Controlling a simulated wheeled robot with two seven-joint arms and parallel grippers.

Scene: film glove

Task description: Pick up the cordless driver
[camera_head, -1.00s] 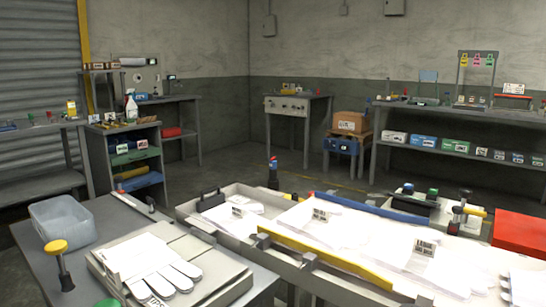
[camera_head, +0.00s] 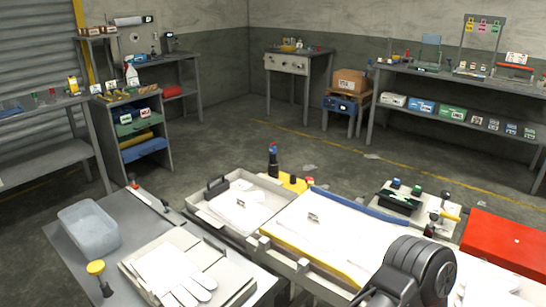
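I cannot pick out the cordless driver with certainty. An upright dark tool-like object (camera_head: 273,162) with a blue and red top stands behind the trays, by a yellow piece (camera_head: 292,182). Another small dark item with a yellow part (camera_head: 446,215) lies on the light board at the right. A black ribbed part of my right arm shows at the bottom right, over the white trays. Its fingertips cannot be made out. My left gripper is out of view.
A white glove (camera_head: 172,277) lies on a flat plate on the near grey table. A red case (camera_head: 506,240) is at the right. Open floor lies beyond the trays.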

